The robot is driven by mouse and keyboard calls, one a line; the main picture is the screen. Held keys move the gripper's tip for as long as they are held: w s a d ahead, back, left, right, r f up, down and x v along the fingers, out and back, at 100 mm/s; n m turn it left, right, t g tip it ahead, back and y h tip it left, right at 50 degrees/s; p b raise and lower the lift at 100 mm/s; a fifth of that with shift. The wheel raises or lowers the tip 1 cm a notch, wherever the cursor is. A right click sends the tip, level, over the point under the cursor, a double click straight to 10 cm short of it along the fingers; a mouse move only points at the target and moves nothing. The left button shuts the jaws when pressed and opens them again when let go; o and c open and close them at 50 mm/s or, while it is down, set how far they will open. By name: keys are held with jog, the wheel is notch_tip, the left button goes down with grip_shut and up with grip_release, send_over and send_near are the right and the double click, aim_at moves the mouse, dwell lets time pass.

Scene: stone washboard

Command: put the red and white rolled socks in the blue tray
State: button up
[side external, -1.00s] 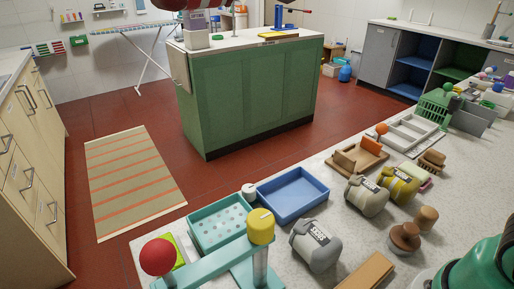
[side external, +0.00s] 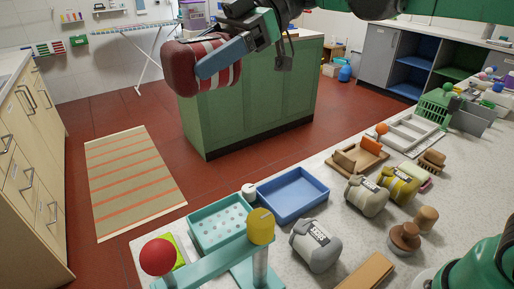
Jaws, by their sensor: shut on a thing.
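A teal tray with holes (side external: 198,233) stands left of the blue tray. A teal stand with a yellow knob (side external: 260,226) and a red ball (side external: 158,257) is in front. A grey roll (side external: 316,246) and a beige roll (side external: 366,196) lie nearby.

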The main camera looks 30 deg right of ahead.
jog(key=shift+m+t, duration=0.4)
jog(key=shift+t, duration=0.1)
jog(key=d+f, duration=0.5)
jog(key=f, duration=0.2)
jog(key=d+f, duration=0.6)
jog(key=f, duration=0.2)
jog(key=d+f, duration=0.5)
jog(key=f, duration=0.3)
jog(key=shift+d, duration=0.25)
jog(key=shift+f, duration=2.8)
jog(key=o, duration=1)
